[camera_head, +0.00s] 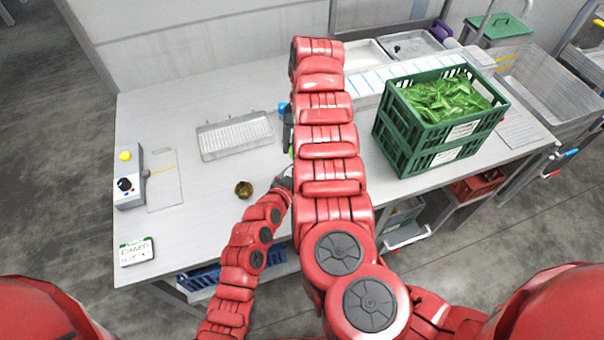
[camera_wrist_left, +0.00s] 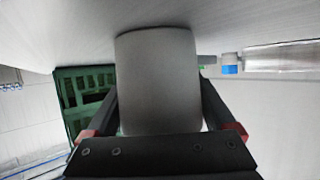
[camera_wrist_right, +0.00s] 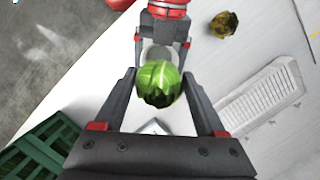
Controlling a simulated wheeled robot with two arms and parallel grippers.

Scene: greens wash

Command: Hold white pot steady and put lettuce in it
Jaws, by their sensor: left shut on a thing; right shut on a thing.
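The white pot shows as a grey cylinder (camera_wrist_left: 158,75) in the left wrist view, between the fingers of my left gripper (camera_wrist_left: 158,98), which is shut on it. In the right wrist view the round green lettuce (camera_wrist_right: 158,86) is between the fingers of my right gripper (camera_wrist_right: 159,76), which is shut on it. Beyond the lettuce, part of the pot (camera_wrist_right: 156,53) shows, with my left gripper (camera_wrist_right: 163,31) at it. Whether the lettuce is above or inside the pot is unclear. In the head view my right arm hides the pot and most of the lettuce.
A green crate (camera_head: 438,142) of leafy greens stands to the right on the table. A brownish leafy clump (camera_head: 243,189), a drain rack (camera_head: 235,137) and a control box (camera_head: 128,177) are to the left. A sink (camera_head: 540,85) is at the far right. The left tabletop is mostly clear.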

